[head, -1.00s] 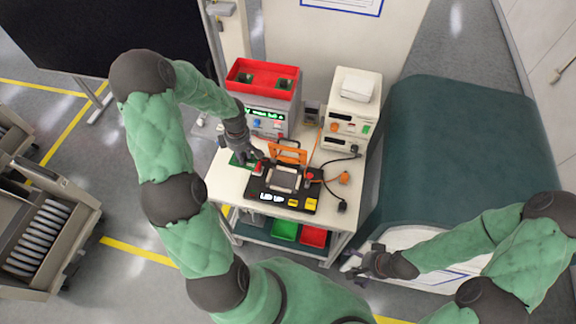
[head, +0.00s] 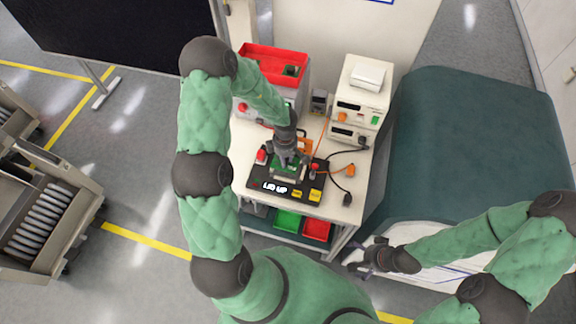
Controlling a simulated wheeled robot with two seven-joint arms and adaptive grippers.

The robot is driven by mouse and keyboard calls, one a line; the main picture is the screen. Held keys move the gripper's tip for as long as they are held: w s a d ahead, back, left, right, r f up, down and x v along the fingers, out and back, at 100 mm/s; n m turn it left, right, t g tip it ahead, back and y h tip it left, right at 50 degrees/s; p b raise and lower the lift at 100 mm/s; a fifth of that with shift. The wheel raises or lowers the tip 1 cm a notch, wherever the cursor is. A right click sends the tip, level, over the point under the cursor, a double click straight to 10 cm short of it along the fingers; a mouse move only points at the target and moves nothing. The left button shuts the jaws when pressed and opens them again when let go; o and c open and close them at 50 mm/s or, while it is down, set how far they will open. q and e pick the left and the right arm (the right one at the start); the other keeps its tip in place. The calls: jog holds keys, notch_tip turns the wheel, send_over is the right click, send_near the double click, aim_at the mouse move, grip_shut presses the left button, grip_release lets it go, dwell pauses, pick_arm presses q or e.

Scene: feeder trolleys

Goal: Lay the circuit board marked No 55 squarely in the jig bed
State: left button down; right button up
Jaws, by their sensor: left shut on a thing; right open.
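The jig is a black block (head: 257,192) on the trolley top in the head view, with "LID UP" lit on its front. Its orange lid frame (head: 306,144) stands raised at the back, partly behind my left gripper. My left gripper (head: 287,164) is shut on a green circuit board (head: 284,174) over the jig bed. The bed is mostly hidden by the board and gripper. I cannot tell whether the board touches the bed or is square to it, and its marking is not legible. My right gripper (head: 362,258) is open and empty, off the trolley at lower right.
A red bin (head: 272,60) sits on a grey tester behind the jig. A cream instrument stack (head: 360,100) stands at back right, with cables and an orange plug (head: 351,170) beside the jig. Green (head: 287,223) and red (head: 317,230) trays are on the lower shelf.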

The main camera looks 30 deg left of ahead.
aim_at(288, 164)
pick_arm(q)
jog(key=shift+w+d+f, duration=0.1)
jog(key=shift+d+f, duration=0.2)
jog(key=shift+f, duration=0.1)
jog(key=f, duration=0.1)
jog(key=f+b, duration=0.1)
jog(key=f, duration=0.1)
jog(key=shift+w+d+f, duration=0.1)
jog(key=shift+d+f, duration=0.1)
jog(key=shift+f, duration=0.05)
jog(key=c, duration=1)
grip_release()
jog(key=shift+f, duration=0.1)
jog(key=shift+c, duration=0.2)
